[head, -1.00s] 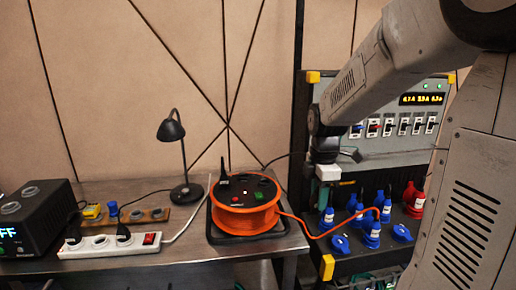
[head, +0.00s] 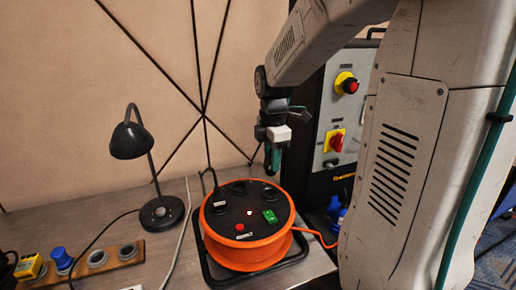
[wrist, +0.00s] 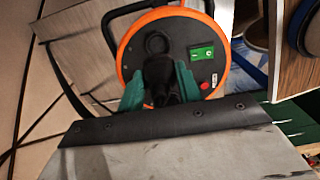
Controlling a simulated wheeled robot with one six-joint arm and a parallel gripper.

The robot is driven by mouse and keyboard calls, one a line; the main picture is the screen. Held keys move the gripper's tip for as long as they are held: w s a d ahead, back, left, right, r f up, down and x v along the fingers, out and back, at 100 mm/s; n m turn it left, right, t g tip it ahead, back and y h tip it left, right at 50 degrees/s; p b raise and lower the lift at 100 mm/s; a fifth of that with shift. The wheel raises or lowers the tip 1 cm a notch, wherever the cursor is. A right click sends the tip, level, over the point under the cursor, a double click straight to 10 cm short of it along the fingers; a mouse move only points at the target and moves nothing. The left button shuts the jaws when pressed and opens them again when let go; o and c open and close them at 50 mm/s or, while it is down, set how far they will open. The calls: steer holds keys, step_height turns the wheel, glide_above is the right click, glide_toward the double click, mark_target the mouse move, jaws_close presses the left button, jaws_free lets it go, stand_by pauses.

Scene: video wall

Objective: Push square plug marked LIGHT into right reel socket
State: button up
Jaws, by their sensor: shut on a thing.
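The orange cable reel (head: 245,254) stands on the bench and has a dark top with several round sockets. The right reel socket (head: 270,193) looks empty. My gripper (head: 274,168) hangs just above and behind the reel's right side, apart from it. In the wrist view, its green fingers (wrist: 161,92) are shut on a dark plug (wrist: 161,72), which overlaps the reel top from this angle. A round socket (wrist: 157,42) shows beyond it. No LIGHT marking is readable.
The reel top carries a green switch (head: 269,215) and a red button (head: 239,227). A black lamp (head: 130,140) stands left. A wooden socket strip (head: 118,260) lies at front left. A panel with red knobs (head: 337,142) stands behind right.

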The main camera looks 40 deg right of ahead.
mark_target(270, 175)
steer(key=shift+w+f, duration=0.2)
steer(key=shift+f, duration=2.9)
steer(key=shift+d+f, duration=0.1)
steer(key=shift+f, duration=1)
steer(key=o, duration=1.6)
steer(key=shift+c, duration=0.2)
steer(key=shift+r, duration=0.1)
steer(key=shift+r, duration=2.95)
